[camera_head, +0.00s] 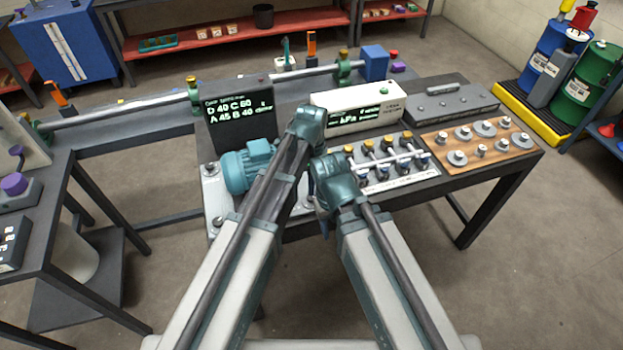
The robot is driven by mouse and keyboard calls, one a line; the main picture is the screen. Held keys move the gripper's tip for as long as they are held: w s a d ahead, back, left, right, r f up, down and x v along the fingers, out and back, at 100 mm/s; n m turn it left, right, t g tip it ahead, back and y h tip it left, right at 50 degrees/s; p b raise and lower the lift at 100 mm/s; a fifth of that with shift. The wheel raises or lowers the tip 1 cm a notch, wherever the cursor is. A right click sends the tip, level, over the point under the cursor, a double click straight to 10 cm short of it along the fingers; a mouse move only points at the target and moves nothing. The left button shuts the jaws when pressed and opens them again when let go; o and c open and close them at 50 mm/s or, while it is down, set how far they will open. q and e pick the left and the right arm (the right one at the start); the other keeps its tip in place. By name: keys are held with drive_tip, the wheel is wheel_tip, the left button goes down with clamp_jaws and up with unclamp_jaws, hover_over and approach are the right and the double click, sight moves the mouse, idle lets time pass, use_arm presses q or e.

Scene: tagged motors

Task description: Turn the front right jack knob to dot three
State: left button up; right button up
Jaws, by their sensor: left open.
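A teal motor (248,168) sits on a light base plate at the left end of the dark bench. Round jack knobs show on the plate's left side, one at the back left (211,169) and one at the front left (217,221). The front right knob and its dots are hidden behind my arms. My left gripper (295,187) is a small dark shape just right of the motor, open, mostly covered by my own arm links. Whether it touches a knob I cannot tell. My right arm ends in a teal joint in front of the bench; its gripper is hidden.
A dark display (240,112) and a white hPa meter (357,107) stand behind the motor. To the right are a valve manifold (385,160), a grey case (447,106) and a wooden board of metal discs (511,142). A side table (45,200) stands at left.

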wheel_tip(320, 180, up, 7)
drive_tip(key=p, duration=0.6)
